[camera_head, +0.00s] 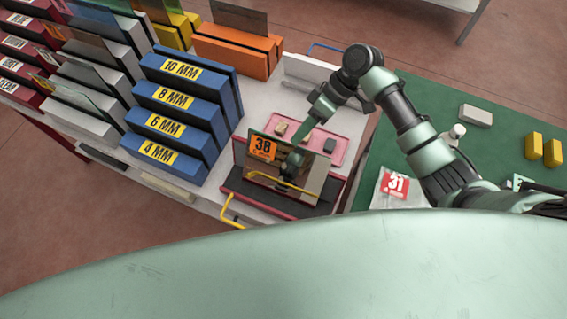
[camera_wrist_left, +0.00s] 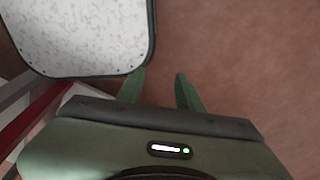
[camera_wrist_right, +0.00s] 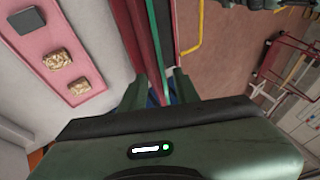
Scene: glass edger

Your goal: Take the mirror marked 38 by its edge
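The mirror (camera_head: 312,178) marked with an orange 38 label (camera_head: 263,147) stands tilted on a dark, red-edged rack in the head view. Its glass reflects part of my arm. My right gripper (camera_head: 298,137) is at the mirror's top edge, just right of the label. In the right wrist view, my right gripper's fingers (camera_wrist_right: 160,92) are apart, with a thin edge running toward the gap; I cannot tell if they touch it. My left gripper (camera_wrist_left: 161,84) is open and empty over the floor, out of the head view.
A pink tray (camera_head: 336,157) with small items lies behind the mirror. Blue racks (camera_head: 165,130) marked in millimetres stand to the left. A yellow rail (camera_head: 229,212) is in front. A green mat (camera_head: 410,105) on the right holds a bag marked 31 (camera_head: 393,188) and yellow blocks (camera_head: 534,145).

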